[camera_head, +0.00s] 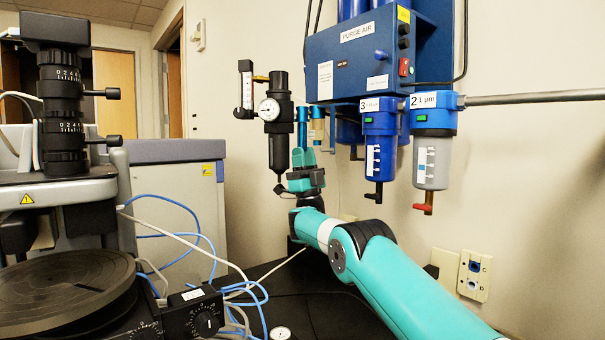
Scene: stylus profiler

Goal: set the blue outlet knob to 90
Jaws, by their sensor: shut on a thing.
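My gripper (304,158), teal, reaches up under the purge-air unit, beside the black regulator. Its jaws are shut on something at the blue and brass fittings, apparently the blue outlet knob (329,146). Only a small blue part shows at the right edge of the fingers; the rest is hidden behind them. I cannot read the knob's angle or any scale mark on it.
The blue PURGE AIR box (358,55) hangs on the wall above. Two filter bowls, blue (380,150) and clear (433,160), hang to the right. The black regulator with gauge (277,120) is close left. A microscope-like instrument (60,110) and cables fill the left.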

